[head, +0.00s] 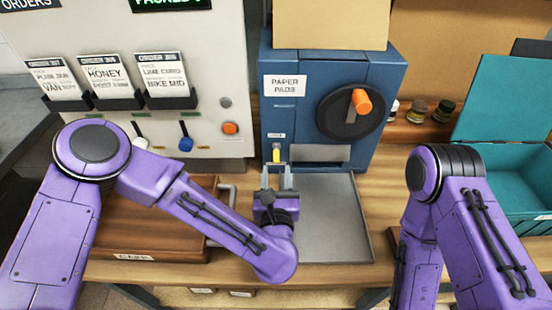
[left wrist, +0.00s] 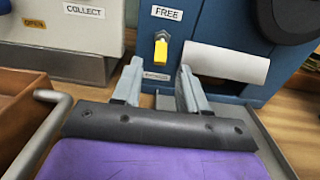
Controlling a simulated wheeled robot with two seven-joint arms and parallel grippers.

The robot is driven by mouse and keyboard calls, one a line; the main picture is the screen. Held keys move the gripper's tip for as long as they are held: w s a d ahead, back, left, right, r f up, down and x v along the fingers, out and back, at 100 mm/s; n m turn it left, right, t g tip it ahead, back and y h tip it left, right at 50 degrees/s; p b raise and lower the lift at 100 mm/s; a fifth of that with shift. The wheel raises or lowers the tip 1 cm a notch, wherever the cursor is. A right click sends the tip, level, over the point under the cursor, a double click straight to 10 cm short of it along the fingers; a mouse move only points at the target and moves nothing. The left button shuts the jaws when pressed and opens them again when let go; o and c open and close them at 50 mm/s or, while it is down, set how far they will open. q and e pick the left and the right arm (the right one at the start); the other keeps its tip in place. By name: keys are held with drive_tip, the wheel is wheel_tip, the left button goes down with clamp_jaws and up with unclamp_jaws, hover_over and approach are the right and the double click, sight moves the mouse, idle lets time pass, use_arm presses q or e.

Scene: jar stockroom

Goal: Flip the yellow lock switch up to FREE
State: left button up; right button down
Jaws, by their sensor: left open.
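The yellow lock switch (head: 277,155) is on the front of the blue paper-pad machine (head: 300,70), left of its paper slot. In the left wrist view the yellow switch (left wrist: 161,51) hangs down from a small grey mount, with the FREE label (left wrist: 167,13) above it and a small blurred label below. My left gripper (head: 276,174) is open and empty, just in front of and below the switch. In the left wrist view its two fingers (left wrist: 158,78) stand apart on either side of the switch's line, not visibly touching it. My right gripper is out of view.
A black wheel with an orange knob (head: 361,101) is on the machine, right of the switch. White paper (left wrist: 226,64) sticks out of the slot. A grey tray (head: 335,215) lies below. A brown case (head: 140,230) is left, and a teal box (head: 520,190) right.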

sight(276, 162)
use_arm(q)
drive_tip(key=w, duration=0.4)
drive_tip(key=shift+w+p, duration=0.3)
drive_tip(key=shift+p, duration=0.05)
clamp_jaws()
drive_tip(key=shift+s+r+g+p, duration=0.1)
drive_tip(key=shift+r+g+p, duration=0.35)
drive_tip(key=shift+p, duration=0.35)
wheel_tip(276, 162, up, 2)
drive_tip(key=g+p, duration=0.5)
drive_tip(key=p, duration=0.2)
drive_tip(key=shift+r+g, duration=0.1)
drive_tip(key=shift+g, duration=0.15)
drive_tip(key=shift+w+r+g+p, duration=0.15)
drive_tip(key=shift+r+g+p, duration=0.05)
drive_tip(key=shift+g+p, duration=0.65)
drive_tip(key=shift+w+r+g+p, duration=0.1)
drive_tip(key=shift+r+g+p, duration=0.05)
drive_tip(key=shift+g+p, duration=0.7)
unclamp_jaws()
